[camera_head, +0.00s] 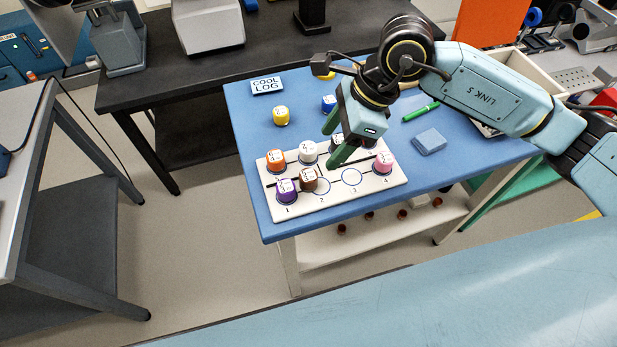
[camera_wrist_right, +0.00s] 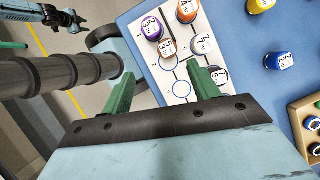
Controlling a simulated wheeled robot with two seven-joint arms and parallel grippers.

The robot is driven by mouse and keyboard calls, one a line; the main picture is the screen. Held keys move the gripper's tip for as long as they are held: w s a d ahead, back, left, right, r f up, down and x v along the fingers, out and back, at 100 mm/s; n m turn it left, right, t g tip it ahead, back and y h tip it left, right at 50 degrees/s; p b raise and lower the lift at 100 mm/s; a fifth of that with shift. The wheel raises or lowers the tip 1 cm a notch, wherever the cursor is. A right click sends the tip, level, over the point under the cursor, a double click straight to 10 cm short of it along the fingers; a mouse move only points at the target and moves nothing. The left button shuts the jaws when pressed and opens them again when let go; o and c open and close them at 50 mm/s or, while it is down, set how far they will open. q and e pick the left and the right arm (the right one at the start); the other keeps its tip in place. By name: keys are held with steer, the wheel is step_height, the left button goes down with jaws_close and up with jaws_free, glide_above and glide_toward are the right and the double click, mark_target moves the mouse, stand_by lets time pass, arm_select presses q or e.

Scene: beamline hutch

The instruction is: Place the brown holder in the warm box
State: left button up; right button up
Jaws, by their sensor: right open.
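The brown holder (camera_head: 308,179) stands on the white numbered board (camera_head: 375,186), right of the purple holder near spot 2. It also shows in the right wrist view (camera_wrist_right: 168,48), beyond my fingertips. My right gripper (camera_head: 336,142) is open and empty over the board, fingers pointing down, to the right of and behind the brown holder. In the wrist view its green fingers (camera_wrist_right: 162,88) are spread wide. No box here has a readable "warm" label. An arm that seems my left one shows small at the wrist view's top left; its jaw state is unclear.
Orange, white, purple and pink holders (camera_head: 385,162) stand on the board around the brown one. A wooden box (camera_wrist_right: 300,109) with holders is partly visible.

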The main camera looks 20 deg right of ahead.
glide_above(309, 175)
steer(key=s+d, duration=0.1)
steer(key=d, duration=0.1)
steer(key=shift+h, duration=0.3)
step_height(309, 175, down, 7)
steer(key=shift+f, duration=0.1)
steer(key=shift+w+x, duration=0.15)
steer(key=shift+x, duration=1.3)
steer(key=shift+w+x, duration=0.1)
steer(key=shift+x, duration=1.3)
steer(key=c, duration=1.2)
